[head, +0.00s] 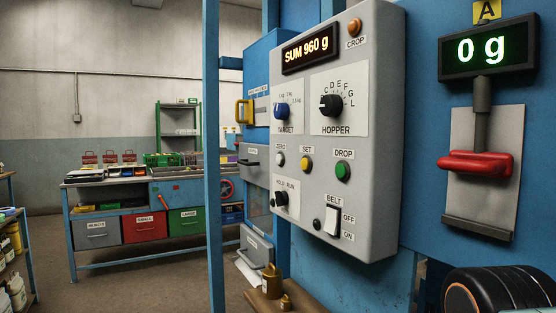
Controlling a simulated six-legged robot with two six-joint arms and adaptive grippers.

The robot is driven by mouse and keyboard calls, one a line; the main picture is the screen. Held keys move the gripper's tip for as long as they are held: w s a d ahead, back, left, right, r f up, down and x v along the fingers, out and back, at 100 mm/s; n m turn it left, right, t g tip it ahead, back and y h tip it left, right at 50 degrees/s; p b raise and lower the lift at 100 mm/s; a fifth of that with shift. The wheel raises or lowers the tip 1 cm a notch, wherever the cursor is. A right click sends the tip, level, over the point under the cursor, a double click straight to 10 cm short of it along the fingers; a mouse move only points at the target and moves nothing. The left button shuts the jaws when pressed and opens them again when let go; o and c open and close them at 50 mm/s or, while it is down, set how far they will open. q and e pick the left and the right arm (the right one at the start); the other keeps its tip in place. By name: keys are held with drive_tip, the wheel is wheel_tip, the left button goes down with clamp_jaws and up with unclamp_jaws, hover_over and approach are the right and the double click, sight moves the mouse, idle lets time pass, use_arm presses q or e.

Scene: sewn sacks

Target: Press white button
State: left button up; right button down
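The white button (280,160) is a small round knob under the label ZERO, on the left side of the grey control panel (378,170). Beside it on the panel are a yellow SET button (306,163) and a green DROP button (343,171). A white BELT rocker switch (332,221) sits lower, marked OFF and ON. The panel display (307,49) reads SUM 960 g. Neither of my grippers is in view, and nothing covers the white button.
The panel also carries a blue TARGET knob (282,111), a black HOPPER knob (330,105) and an orange CROP button (354,27). A red clamp (475,164) hangs at right below a 0 g display (488,48). A blue post (213,160) stands left; a workbench (140,183) lies behind.

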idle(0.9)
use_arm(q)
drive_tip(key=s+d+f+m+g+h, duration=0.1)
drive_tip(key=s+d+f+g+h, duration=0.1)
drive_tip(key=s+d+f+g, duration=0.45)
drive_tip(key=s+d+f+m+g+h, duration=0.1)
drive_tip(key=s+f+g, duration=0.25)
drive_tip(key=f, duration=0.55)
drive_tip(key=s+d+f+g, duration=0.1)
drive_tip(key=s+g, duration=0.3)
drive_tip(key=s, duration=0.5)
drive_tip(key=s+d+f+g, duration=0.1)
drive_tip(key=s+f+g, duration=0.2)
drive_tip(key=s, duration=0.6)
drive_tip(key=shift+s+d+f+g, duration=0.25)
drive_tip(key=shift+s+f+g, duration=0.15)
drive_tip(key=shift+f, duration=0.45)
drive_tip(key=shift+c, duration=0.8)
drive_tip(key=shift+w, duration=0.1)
